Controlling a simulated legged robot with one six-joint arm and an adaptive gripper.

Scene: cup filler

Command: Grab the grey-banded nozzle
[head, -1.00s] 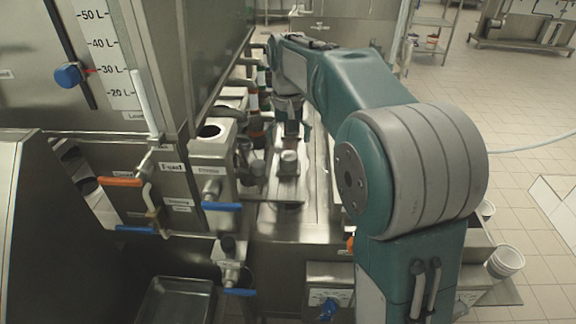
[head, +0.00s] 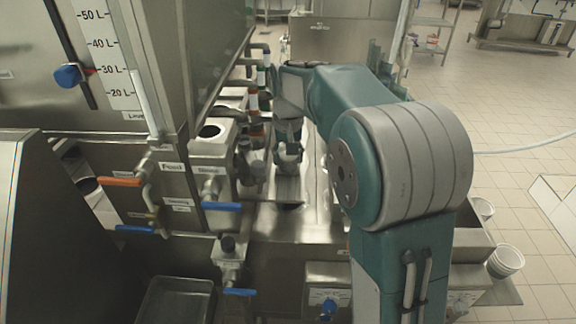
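Several dark nozzles with coloured bands hang in a row along the right side of the steel machine. Red and green bands show on the farther nozzles (head: 257,102). A nearer, darker nozzle (head: 257,142) stands at the front of the row; I cannot tell for sure which band is grey. My arm reaches in from the right and bends down at its end. My gripper (head: 288,150) is small and points down just right of the nozzles, above the metal tray channel (head: 275,222). Its fingers are too small and blurred to read, and no nozzle is clearly held.
Steel tanks and valves with orange and blue handles (head: 222,207) crowd the left. White cups (head: 505,261) stand at the right. Tiled floor (head: 520,100) is open beyond.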

